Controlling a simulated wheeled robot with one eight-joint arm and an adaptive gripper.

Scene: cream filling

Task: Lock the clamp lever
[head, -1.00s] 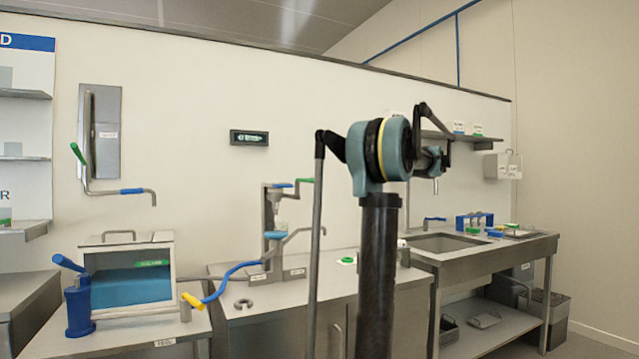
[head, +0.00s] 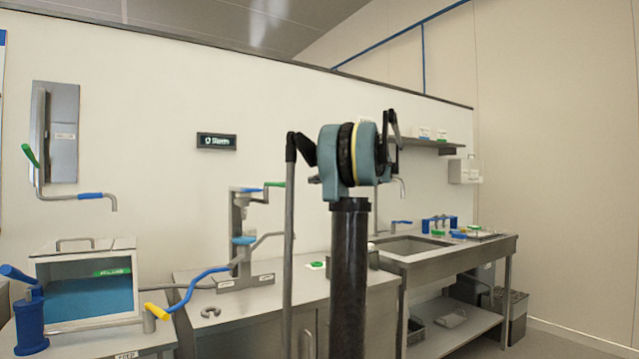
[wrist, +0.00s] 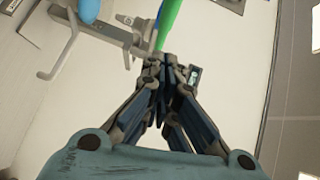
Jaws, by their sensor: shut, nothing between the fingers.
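In the head view a grey metal stand (head: 238,240) on the middle counter carries a lever with a green handle (head: 275,184) at its top right and blue parts. It looks like the clamp lever, though no label confirms it. In the wrist view a green handle (wrist: 169,20) lies just beyond my gripper (wrist: 163,68), beside a grey metal bracket (wrist: 112,28) with a blue rounded end (wrist: 89,9). My gripper's fingers are closed together and hold nothing. I cannot tell whether the fingertips touch the green handle.
A glass-fronted hopper (head: 85,290) with blue contents stands at left, beside a blue pump (head: 30,320). A wall lever (head: 30,156) hangs above. A sink (head: 410,246) and shelf (head: 430,142) are at right.

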